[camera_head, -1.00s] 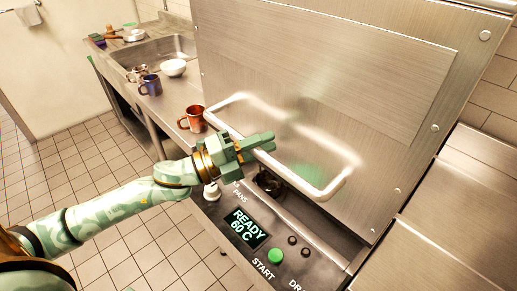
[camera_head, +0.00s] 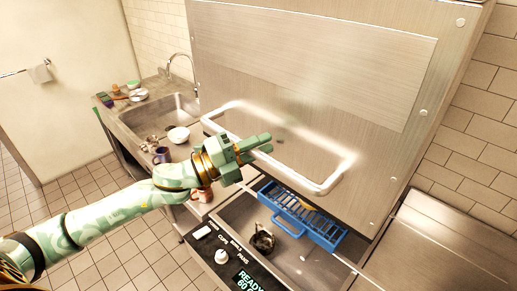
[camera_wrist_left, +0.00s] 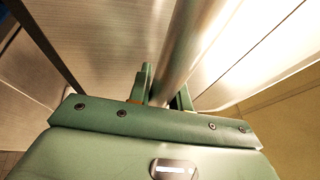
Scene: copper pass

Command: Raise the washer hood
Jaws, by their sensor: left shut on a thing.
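The washer hood (camera_head: 310,65) is a large brushed-steel box. It stands raised, with an open gap beneath its lower edge. Its handle, a pale looped bar (camera_head: 285,170), runs across the front. My left gripper (camera_head: 258,144) is shut on the handle at the left part of the loop. In the left wrist view the bar (camera_wrist_left: 182,55) passes between the two fingers (camera_wrist_left: 162,92). My right gripper is not in view.
Under the hood a blue rack (camera_head: 300,217) and a dark metal pot (camera_head: 263,242) show. The control panel (camera_head: 228,262) is in front. A sink (camera_head: 160,118), a white bowl (camera_head: 178,134) and mugs (camera_head: 162,155) are at left. A steel counter (camera_head: 440,240) is at right.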

